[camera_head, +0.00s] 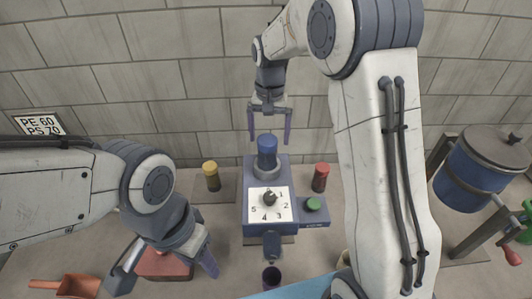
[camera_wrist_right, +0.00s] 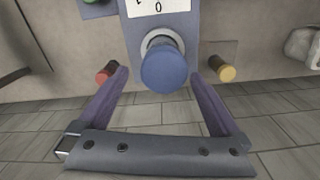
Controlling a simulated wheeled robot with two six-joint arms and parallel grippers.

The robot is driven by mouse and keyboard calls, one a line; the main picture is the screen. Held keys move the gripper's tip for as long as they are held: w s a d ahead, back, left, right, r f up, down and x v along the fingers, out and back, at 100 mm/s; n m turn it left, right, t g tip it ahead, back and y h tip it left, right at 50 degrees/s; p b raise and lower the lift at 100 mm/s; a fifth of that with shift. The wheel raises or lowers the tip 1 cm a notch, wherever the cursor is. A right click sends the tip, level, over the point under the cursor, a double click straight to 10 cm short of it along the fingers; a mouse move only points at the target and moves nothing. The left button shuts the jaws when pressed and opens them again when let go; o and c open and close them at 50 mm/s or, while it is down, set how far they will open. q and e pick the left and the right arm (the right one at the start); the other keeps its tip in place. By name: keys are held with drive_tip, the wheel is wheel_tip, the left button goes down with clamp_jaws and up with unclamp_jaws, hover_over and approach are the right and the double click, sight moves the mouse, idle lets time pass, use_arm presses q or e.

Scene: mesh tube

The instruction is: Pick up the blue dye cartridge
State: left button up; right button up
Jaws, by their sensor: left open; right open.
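The blue dye cartridge (camera_head: 267,145) stands upright in the grey ring on top of the grey machine (camera_head: 258,215), behind the numbered dial (camera_head: 270,199). The cartridge also shows in the right wrist view (camera_wrist_right: 168,68). My right gripper (camera_head: 270,138) is open above and around the cartridge's upper part, one finger on each side. In the right wrist view its fingers (camera_wrist_right: 160,76) flank the cartridge with visible gaps. Whether it touches is not seen. My left gripper (camera_head: 163,270) is open and empty at lower left, over a red block (camera_head: 160,263).
A yellow cartridge (camera_head: 211,175) stands left of the machine and a red one (camera_head: 320,177) right of it. A green button (camera_head: 313,204) is on the machine. A blue drum (camera_head: 475,165) with a crank is far right. An orange scoop (camera_head: 70,286) lies lower left.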

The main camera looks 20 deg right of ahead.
sight(267, 149)
drive_tip(key=f+p, duration=0.1)
drive_tip(key=f, duration=0.2)
drive_tip(key=f+p, duration=0.1)
drive_tip(key=shift+s+a+f+p, duration=0.2)
drive_tip(key=shift+s+a+p, duration=0.05)
drive_tip(key=shift+a+p, duration=0.05)
drive_tip(key=shift+f, duration=0.3)
drive_tip(key=shift+w, duration=0.1)
drive_tip(key=c, duration=1.5)
drive_tip(key=shift+r, duration=0.1)
